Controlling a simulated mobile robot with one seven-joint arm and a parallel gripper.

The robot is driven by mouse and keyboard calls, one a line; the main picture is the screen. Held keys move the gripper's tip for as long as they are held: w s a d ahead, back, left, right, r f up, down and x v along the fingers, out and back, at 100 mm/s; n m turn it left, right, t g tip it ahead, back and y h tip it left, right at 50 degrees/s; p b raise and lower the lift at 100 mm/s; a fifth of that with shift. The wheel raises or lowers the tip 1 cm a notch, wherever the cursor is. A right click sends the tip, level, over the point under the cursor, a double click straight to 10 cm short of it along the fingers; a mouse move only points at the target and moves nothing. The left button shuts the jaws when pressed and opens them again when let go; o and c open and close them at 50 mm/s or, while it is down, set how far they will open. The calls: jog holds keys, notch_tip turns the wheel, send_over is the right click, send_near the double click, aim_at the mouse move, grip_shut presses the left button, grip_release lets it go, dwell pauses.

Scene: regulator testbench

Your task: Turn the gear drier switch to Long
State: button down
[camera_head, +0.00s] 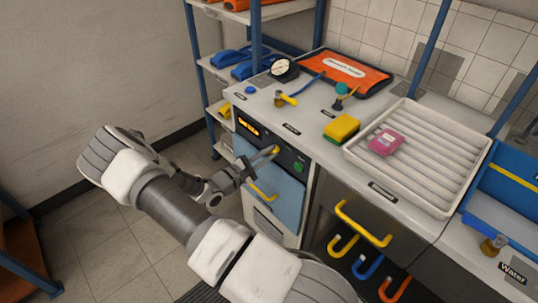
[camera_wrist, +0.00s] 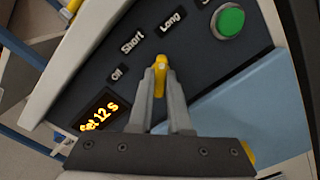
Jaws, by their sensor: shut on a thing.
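The gear drier's dark control panel (camera_head: 270,140) is on the front of the cabinet at the middle of the head view. Its yellow switch knob (camera_wrist: 160,76) sits between my gripper's fingertips (camera_wrist: 160,72) in the wrist view. My gripper (camera_head: 268,155) is shut on the knob. The labels Off (camera_wrist: 117,73), Short (camera_wrist: 132,42) and Long (camera_wrist: 171,22) curve around the knob. The knob's tip points up in the wrist view, toward the area near Short and Long; I cannot tell its exact setting. The fingers hide part of the knob.
A green button (camera_wrist: 230,20) is beside the switch. The display (camera_wrist: 100,112) reads "Set 12 s". A light blue door (camera_head: 275,195) with a yellow handle (camera_head: 262,192) is below the panel. A white ribbed tray (camera_head: 440,150) and a yellow sponge (camera_head: 341,128) are on the counter.

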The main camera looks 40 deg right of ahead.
jog(key=shift+m, duration=0.4)
jog(key=c, duration=0.9)
grip_release()
jog(key=shift+o, duration=0.2)
jog(key=shift+a, duration=0.1)
jog(key=s+a+p, duration=0.1)
jog(key=a, duration=1.6)
jog(key=shift+s, duration=0.2)
jog(key=shift+a+r, duration=0.1)
jog(key=shift+r, duration=0.05)
